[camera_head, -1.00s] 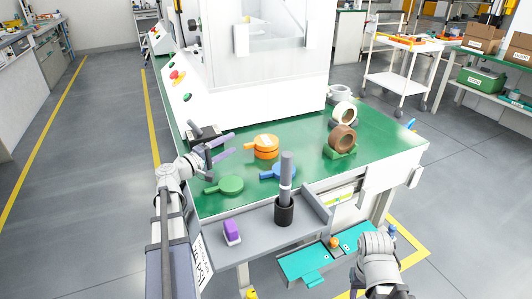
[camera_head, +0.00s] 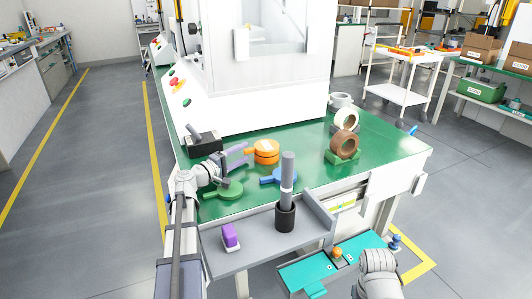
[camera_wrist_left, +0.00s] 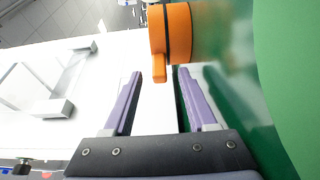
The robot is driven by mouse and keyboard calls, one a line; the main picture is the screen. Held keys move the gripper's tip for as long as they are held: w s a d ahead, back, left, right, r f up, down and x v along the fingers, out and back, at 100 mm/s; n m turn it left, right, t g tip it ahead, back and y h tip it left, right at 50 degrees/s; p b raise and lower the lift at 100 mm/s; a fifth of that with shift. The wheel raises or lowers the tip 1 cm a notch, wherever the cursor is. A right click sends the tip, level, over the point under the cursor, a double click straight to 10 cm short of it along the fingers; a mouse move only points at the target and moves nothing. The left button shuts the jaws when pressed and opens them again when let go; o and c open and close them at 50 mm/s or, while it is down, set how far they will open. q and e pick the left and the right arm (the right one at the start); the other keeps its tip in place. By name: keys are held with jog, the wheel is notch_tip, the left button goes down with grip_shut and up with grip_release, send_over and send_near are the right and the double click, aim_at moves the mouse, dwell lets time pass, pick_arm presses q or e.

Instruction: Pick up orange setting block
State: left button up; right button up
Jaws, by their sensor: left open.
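The orange setting block (camera_head: 266,151) is a round block with a short handle pointing left. It sits on the green tabletop (camera_head: 370,140) in front of the white press. In the left wrist view the orange setting block (camera_wrist_left: 179,30) is at the top middle, its handle pointing down between the fingertips. My left gripper (camera_head: 247,153) is open, with its purple fingers pointing at the handle from the left. In the left wrist view my left gripper (camera_wrist_left: 158,73) has one finger on either side of the handle's end, with nothing gripped. My right gripper is not in view.
A green block (camera_head: 230,189) and a blue block (camera_head: 278,176) lie near the left arm. A grey cylinder in a black holder (camera_head: 285,215) stands upright on the grey shelf beside a purple item (camera_head: 230,236). Brown and cream rings stand at the right.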

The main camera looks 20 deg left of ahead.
pick_arm(q)
jog(key=shift+x, duration=0.85)
grip_shut()
dwell(0.8)
